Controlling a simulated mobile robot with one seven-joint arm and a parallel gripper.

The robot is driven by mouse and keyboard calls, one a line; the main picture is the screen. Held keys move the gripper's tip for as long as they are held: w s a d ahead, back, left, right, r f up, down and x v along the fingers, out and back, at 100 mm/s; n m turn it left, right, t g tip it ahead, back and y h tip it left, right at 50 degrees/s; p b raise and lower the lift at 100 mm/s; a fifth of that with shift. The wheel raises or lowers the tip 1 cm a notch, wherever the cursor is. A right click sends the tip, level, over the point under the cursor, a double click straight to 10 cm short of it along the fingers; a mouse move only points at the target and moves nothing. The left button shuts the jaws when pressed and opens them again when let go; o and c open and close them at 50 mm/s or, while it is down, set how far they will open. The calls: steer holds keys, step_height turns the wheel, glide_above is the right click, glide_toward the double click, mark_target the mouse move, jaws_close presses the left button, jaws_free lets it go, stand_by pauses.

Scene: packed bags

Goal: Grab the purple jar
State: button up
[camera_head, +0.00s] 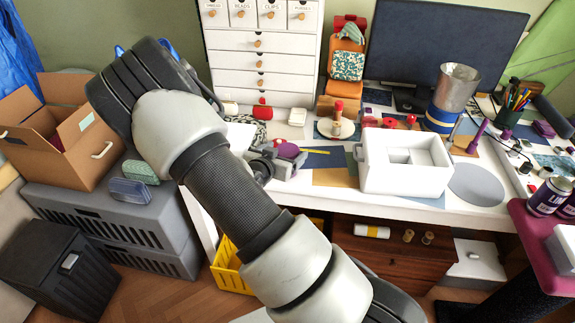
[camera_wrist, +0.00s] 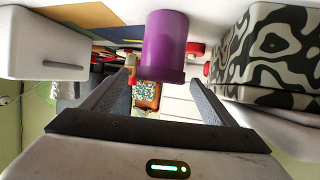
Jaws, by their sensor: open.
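The purple jar (camera_wrist: 165,45) shows large in the wrist view, at the top middle, with a wider rim at its lower end in the picture. In the head view the purple jar (camera_head: 288,149) is small on the white desk, partly hidden by my gripper. My gripper (camera_head: 273,163) is beside it. In the wrist view my gripper (camera_wrist: 158,72) is open, one finger on each side of the jar's line. Gaps show between the jar and both fingers. I cannot tell how far the jar reaches between them.
A white bin (camera_head: 405,180) stands on the desk right of my gripper. A black-and-white patterned box (camera_wrist: 268,45) is close on the right in the wrist view. A red-topped wooden item (camera_head: 337,122) stands behind. A white drawer unit (camera_head: 262,60) is at the back.

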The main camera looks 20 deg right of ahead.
steer(key=c, duration=1.7)
steer(key=shift+c, duration=0.2)
steer(key=shift+r, duration=0.15)
